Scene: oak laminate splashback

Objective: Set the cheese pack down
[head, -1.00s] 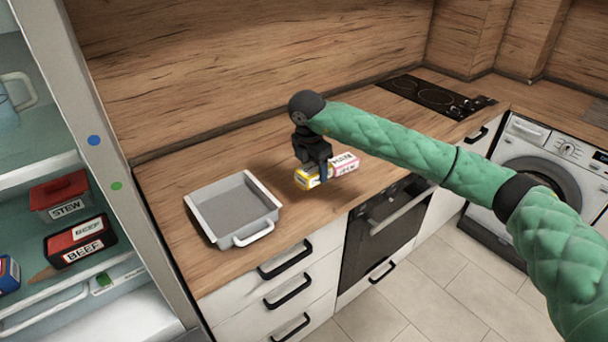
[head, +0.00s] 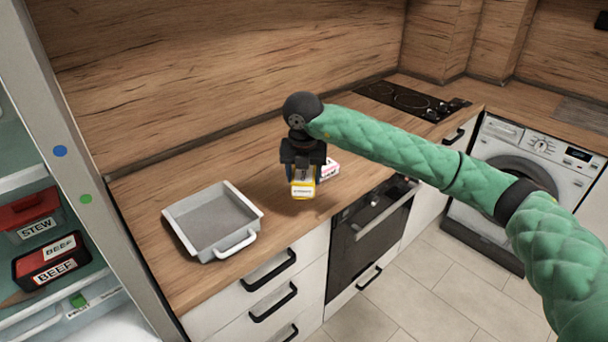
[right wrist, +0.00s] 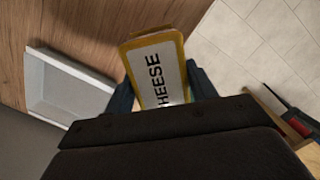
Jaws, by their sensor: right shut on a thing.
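The cheese pack (head: 303,187) is yellow with a white label. My right gripper (head: 303,174) is shut on it over the worktop, just right of the grey tray, with the pack's small end facing the head camera. In the right wrist view the pack (right wrist: 158,72) lies between the two fingers (right wrist: 162,92), its label readable in part as "HEESE". Whether its underside touches the worktop cannot be told. My left gripper is not in view.
A grey tray (head: 172,214), empty, stands on the wooden worktop (head: 150,192). A white and pink pack (head: 331,168) lies close behind the cheese pack, partly hidden. The open fridge at left holds a stew box (head: 38,230) and a beef box (head: 50,268). A hob (head: 405,97) is farther back.

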